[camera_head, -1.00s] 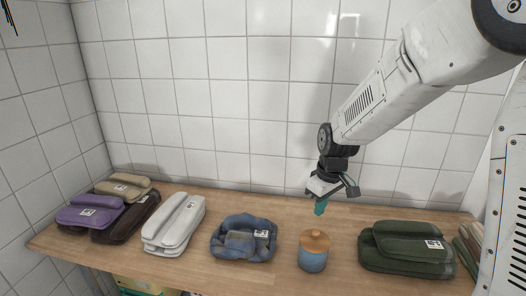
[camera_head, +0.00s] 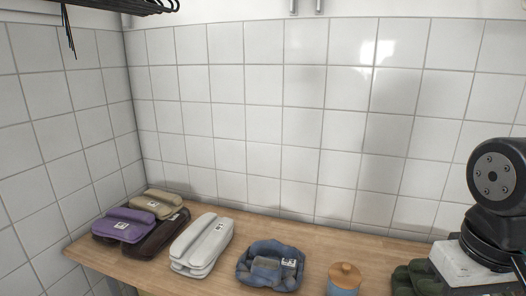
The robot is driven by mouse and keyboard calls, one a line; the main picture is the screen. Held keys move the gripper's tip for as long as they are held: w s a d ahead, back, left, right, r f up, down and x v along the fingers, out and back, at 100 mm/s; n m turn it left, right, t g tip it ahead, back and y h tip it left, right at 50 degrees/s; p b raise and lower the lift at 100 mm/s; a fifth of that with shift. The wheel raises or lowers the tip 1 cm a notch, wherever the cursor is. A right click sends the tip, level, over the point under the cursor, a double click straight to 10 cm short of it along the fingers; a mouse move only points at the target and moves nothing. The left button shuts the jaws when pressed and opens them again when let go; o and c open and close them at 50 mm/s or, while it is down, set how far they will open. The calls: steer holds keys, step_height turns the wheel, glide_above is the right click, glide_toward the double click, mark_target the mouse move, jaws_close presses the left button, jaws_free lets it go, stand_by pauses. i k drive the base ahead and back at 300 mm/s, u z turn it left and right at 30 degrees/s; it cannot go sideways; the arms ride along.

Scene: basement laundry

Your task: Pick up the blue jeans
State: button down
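The blue jeans (camera_head: 270,265) lie as a crumpled, rounded bundle on the wooden shelf, with a small white label on top. They sit between the folded white cloth and a blue jar. My arm shows only in part at the right edge, to the right of the jeans and well apart from them. My gripper's fingers are outside the picture, so their state is hidden.
The folded white cloth (camera_head: 203,244) is left of the jeans. The jar with a wooden lid (camera_head: 343,280) is close on their right. Purple (camera_head: 123,224), beige (camera_head: 158,203) and dark brown folded cloths are stacked at far left. Dark green cloth (camera_head: 413,279) is partly behind my arm. A tiled wall stands behind.

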mark_target(271, 263)
steer(key=z, duration=0.55)
steer(key=k, duration=1.3)
steer(key=u, duration=0.15)
steer(key=i, duration=0.55)
steer(key=u, duration=0.7)
steer(key=i, duration=1.25)
steer(key=z, duration=0.55)
